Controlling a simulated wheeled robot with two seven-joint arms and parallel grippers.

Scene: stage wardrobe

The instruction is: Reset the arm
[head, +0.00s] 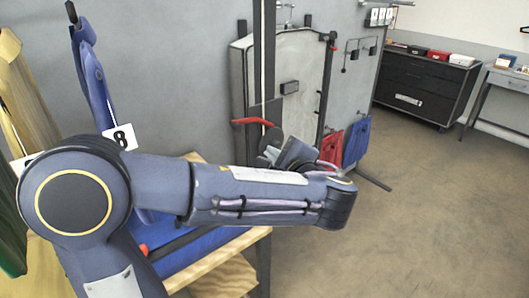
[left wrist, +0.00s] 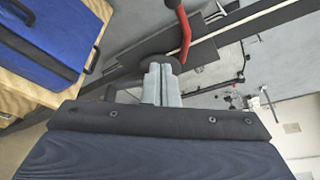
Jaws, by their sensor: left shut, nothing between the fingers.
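My left arm (head: 255,190) reaches across the middle of the head view from the lower left. My left gripper (head: 271,154) shows partly above the far end of the forearm, with the rest hidden behind the arm. In the left wrist view, its two pale fingers (left wrist: 161,84) are together, with nothing between them. A red handle (left wrist: 184,32) on a dark upright appears just beyond the fingertips; I cannot tell whether they touch. The red handle also shows above the gripper in the head view (head: 252,121). My right gripper is in neither view.
A blue case (left wrist: 45,40) lies on a wooden table (head: 215,262) below my arm. Hanging garments and a tag numbered 8 (head: 120,137) are at left. A black drawer cabinet (head: 425,85) stands far right. The right floor is clear.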

